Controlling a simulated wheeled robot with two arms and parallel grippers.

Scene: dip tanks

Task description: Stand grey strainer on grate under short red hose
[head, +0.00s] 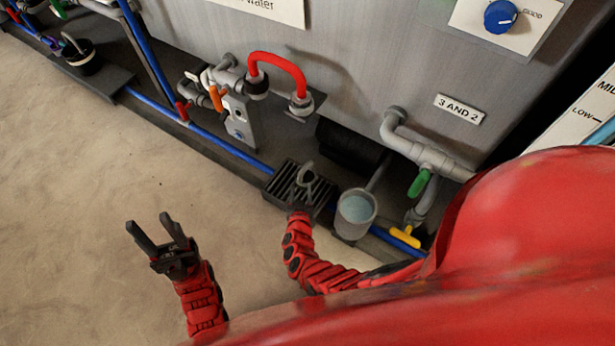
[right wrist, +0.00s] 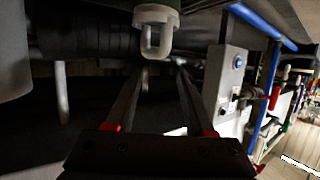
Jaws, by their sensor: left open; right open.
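A small grey piece with an upright loop (head: 308,178), which looks like the grey strainer, stands on the dark slatted grate (head: 277,184). The short red hose (head: 280,62) arches between two grey fittings above and behind the grate. My right gripper (head: 300,203) is open at the grate's front edge, close to the loop. In the right wrist view, the pale loop (right wrist: 155,38) shows at the top, near and between the open fingertips (right wrist: 160,66). I cannot tell whether they touch it. My left gripper (head: 155,232) is open and empty over bare floor.
A grey cup (head: 355,212) with bluish contents stands right of the grate. Grey pipes with a green valve handle (head: 419,183) and a yellow handle (head: 405,237) are further right. A grey box (head: 238,120) stands left of the grate. A blue pipe runs along the floor, which is clear at left.

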